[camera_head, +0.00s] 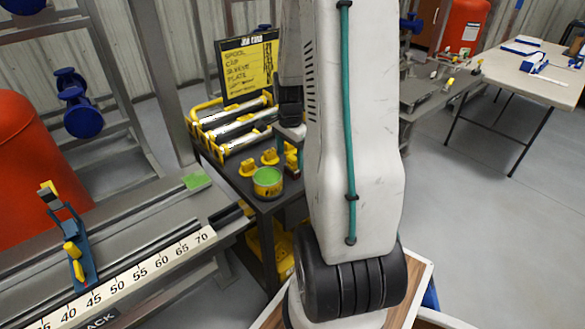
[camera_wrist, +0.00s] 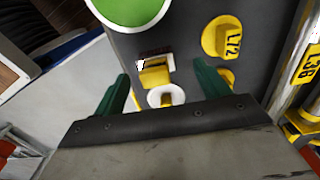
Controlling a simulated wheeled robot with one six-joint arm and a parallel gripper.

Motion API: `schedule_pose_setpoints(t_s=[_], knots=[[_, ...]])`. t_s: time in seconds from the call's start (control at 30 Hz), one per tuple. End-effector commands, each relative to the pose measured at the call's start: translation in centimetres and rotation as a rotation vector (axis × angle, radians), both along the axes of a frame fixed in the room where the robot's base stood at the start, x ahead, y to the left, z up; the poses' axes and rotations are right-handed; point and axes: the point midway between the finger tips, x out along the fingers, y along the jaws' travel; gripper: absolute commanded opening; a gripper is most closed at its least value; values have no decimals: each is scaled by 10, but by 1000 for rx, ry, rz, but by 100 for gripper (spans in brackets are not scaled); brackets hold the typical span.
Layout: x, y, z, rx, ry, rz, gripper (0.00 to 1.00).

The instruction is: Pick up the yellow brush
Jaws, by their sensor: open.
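In the wrist view a small yellow piece with a pale and dark end, which looks like the yellow brush (camera_wrist: 155,75), stands on the dark cart top (camera_wrist: 188,38). A white ring with a yellow middle (camera_wrist: 166,97) shows just below it in the picture. My gripper (camera_wrist: 161,72) is open, with one green finger on each side of the yellow piece and a gap to each. I cannot tell the height of the fingers above the cart. In the head view my arm hides most of the gripper, and I cannot make out the brush there.
A green-topped tin (camera_head: 267,182) stands on the cart close by; its top fills the wrist view's upper left (camera_wrist: 130,8). A yellow piece marked L72 (camera_wrist: 222,38) is at the right. Yellow-ended tubes (camera_head: 238,125) lie in a rack behind. A ruled rail (camera_head: 150,270) runs at left.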

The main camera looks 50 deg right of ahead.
Motion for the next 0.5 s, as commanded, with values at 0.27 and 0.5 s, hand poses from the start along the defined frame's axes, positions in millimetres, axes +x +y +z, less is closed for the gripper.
schedule_pose_setpoints(t_s=[0.27, 0.5], knots=[[-7, -2, -40, 1, 2, 2, 75], [-7, -2, -47, 0, 0, 2, 75]])
